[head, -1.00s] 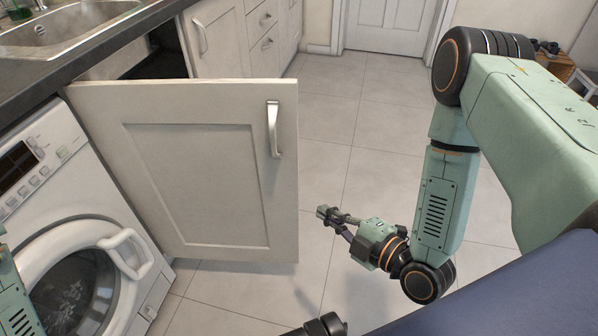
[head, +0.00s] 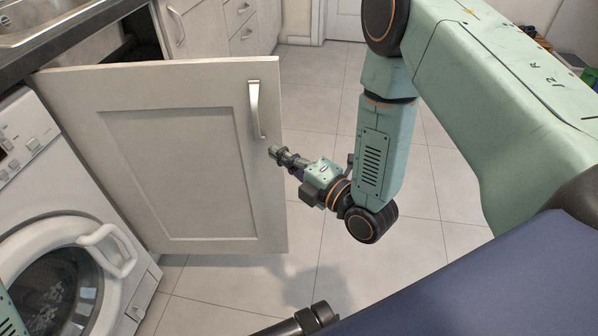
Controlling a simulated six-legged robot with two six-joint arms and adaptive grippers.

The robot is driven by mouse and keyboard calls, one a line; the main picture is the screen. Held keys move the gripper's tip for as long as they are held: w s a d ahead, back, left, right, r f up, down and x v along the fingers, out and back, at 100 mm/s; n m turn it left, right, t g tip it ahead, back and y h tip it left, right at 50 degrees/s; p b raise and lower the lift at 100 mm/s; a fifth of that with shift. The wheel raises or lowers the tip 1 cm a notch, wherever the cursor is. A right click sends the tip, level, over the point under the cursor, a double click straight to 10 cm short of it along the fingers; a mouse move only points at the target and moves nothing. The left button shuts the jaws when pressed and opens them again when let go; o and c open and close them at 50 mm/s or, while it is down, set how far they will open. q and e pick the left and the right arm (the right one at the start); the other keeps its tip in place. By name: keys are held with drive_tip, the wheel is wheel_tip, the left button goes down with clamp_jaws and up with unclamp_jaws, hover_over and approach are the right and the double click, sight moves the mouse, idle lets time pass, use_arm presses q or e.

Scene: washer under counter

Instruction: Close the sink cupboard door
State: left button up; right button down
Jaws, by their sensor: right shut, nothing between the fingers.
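The sink cupboard door (head: 180,160) is a pale panelled door that stands wide open, its front face toward me. Its metal handle (head: 256,108) is upright near the door's free right edge. The dark opening of the sink cupboard (head: 143,45) shows behind the door's top edge. My right gripper (head: 274,151) is shut and empty. Its tips are close to the door's right edge, just below the handle; I cannot tell whether they touch the door. Of my left arm only a sliver shows at the lower left edge, and its gripper is out of view.
A white washing machine (head: 130,296) stands left of the door under the dark counter (head: 88,38). A metal sink (head: 42,14) is set in the counter. More cupboards and drawers (head: 242,38) stand behind. The tiled floor (head: 305,95) is clear right of the door.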

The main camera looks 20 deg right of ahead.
sight(267, 133)
drive_tip(key=w, duration=0.2)
drive_tip(key=w+d+b, duration=0.1)
drive_tip(key=w, duration=0.1)
drive_tip(key=shift+d, duration=0.1)
drive_tip(key=shift+w+r, duration=0.1)
idle(0.3)
